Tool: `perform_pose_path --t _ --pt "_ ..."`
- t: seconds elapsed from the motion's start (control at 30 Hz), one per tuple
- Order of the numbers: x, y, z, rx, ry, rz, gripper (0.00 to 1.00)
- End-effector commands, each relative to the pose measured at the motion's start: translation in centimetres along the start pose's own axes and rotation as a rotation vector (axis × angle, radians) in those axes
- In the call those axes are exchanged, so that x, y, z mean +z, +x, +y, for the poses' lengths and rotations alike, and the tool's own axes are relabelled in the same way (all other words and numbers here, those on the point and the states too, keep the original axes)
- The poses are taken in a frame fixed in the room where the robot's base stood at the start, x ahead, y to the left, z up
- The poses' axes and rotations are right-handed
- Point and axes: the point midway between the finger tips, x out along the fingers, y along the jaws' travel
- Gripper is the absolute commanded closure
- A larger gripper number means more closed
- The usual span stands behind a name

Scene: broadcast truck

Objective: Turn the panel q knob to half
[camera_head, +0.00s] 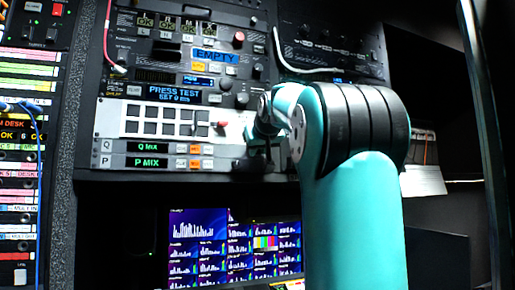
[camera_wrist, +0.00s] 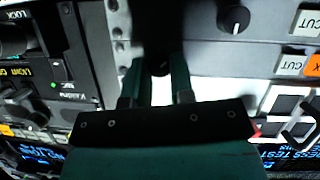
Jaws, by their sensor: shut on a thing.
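The Q panel strip (camera_head: 119,147) with its green "Q MIX" display sits just above the P strip (camera_head: 119,162) in the head view. My gripper (camera_head: 254,137) is at the right end of these strips, against the panel face. In the wrist view, which is upside down, the two fingers of my gripper (camera_wrist: 158,78) are shut on a dark thing at the Q row, which I take to be the panel q knob. The knob's pointer is hidden by the fingers and shadow. Another black knob (camera_wrist: 235,18) with a pale pointer line stands clear beside them, by a CUT button.
A "PRESS TEST" display (camera_head: 173,94) and several knobs lie above the strips. A pale cable (camera_head: 290,64) hangs near my arm at the upper right. Monitors (camera_head: 235,245) are below; dark open space lies right of them.

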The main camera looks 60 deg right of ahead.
Motion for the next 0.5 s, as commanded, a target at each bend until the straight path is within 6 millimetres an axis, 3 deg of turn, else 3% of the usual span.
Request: perform_pose_path --t 0.5 --pt "-0.29 -0.15 0.65 -0.150 0.368 -0.011 1.00"
